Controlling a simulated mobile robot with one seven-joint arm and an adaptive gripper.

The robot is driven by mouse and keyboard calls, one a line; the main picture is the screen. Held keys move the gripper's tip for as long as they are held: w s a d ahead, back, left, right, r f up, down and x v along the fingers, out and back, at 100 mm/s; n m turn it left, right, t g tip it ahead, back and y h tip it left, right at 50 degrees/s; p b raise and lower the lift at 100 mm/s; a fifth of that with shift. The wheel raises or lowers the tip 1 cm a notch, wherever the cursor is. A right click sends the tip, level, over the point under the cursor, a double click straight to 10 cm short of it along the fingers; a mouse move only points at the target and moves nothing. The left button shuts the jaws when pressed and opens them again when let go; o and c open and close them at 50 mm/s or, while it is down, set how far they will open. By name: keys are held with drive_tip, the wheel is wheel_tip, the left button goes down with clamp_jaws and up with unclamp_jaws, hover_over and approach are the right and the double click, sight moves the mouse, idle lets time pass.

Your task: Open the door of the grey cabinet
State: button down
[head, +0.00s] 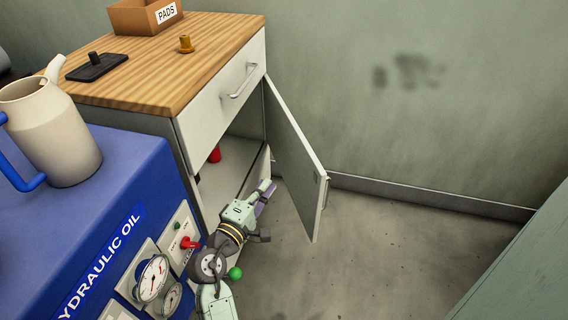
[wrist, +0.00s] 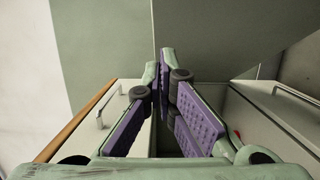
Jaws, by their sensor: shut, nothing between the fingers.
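The grey cabinet (head: 186,128) has a wooden top and a drawer with a bar handle (head: 240,82). Its door (head: 295,155) stands wide open below the drawer, hinged on the cabinet's right side, with its free edge swung out over the floor. The door handle (head: 325,192) shows near that free edge. My gripper (head: 266,190) is low, in front of the cabinet opening and left of the door's inner face; I cannot tell whether it touches the door. In the wrist view its purple-padded fingers (wrist: 161,62) meet, with nothing between them.
A red object (head: 215,155) stands inside the cabinet. A blue hydraulic oil unit (head: 120,165) with gauges and a jug (head: 62,130) is close on the left. A grey-green surface (head: 530,270) is at lower right. The floor (head: 370,250) right of the door is clear.

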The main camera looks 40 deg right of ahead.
drive_tip(key=p, duration=0.4)
approach(303, 150)
drive_tip(key=w+x, duration=0.1)
drive_tip(key=x, duration=0.3)
drive_tip(key=shift+s+d+r, duration=0.1)
drive_tip(key=shift+s+d, duration=0.15)
drive_tip(key=shift+s, duration=0.2)
drive_tip(key=shift+d, duration=0.1)
